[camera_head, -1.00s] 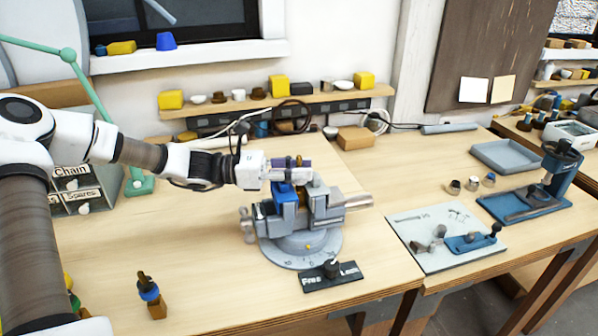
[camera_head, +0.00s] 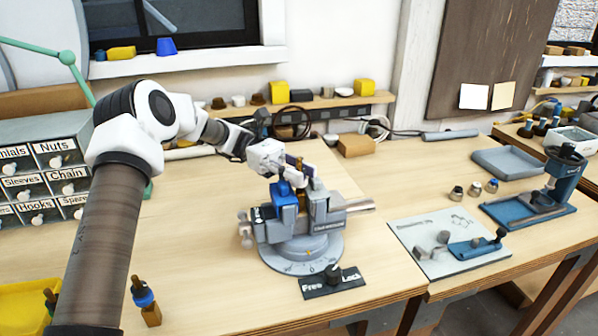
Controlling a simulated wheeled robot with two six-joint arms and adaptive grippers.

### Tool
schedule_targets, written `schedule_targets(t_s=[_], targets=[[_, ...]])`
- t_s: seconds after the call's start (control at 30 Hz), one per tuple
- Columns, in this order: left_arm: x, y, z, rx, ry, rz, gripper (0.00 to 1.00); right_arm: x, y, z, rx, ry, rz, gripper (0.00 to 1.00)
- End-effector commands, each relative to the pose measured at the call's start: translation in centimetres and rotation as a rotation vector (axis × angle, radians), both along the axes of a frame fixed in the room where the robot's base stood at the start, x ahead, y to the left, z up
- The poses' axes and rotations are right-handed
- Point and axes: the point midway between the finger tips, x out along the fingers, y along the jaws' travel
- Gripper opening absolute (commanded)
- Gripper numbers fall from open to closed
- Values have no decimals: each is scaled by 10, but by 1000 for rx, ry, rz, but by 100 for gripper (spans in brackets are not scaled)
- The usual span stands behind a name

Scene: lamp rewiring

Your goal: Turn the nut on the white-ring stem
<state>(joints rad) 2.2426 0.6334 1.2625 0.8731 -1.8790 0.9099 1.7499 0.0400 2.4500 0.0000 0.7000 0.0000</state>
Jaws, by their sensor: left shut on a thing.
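My left gripper (camera_head: 299,177) is over the top of the grey and blue bench vise (camera_head: 320,217), its fingers close together at jaw height. It looks shut on a small part there, most likely the nut, but the fingers hide most of it. The stem and any white ring cannot be made out at the vise. Three small fittings (camera_head: 474,188) stand on the right part of the bench, one with a blue band; I cannot tell whether any has a white ring. My right gripper is out of view.
A Free/Lock plate with a black knob (camera_head: 333,273) lies in front of the vise. A grey mat (camera_head: 420,263) with a blue tool is to the right. A blue-banded fitting (camera_head: 143,293) stands front left, near a labelled drawer cabinet (camera_head: 45,175).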

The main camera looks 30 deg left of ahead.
Motion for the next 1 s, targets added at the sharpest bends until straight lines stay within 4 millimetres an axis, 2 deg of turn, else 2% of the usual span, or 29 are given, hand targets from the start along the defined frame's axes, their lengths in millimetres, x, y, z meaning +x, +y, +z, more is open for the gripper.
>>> schedule_targets(t_s=[0.53,0.57,0.6,0.63,0.9,1.0], targets=[[0,0,3,-3,-5,-29,0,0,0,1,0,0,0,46],[0,0,3,-3,-5,-29,33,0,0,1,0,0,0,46],[0,0,2,-3,-5,-29,47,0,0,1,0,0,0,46],[0,0,2,-3,-5,-29,53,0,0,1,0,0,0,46],[0,0,1,-2,-3,-29,53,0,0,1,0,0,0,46],[0,0,7,-2,-4,-29,53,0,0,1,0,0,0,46]])
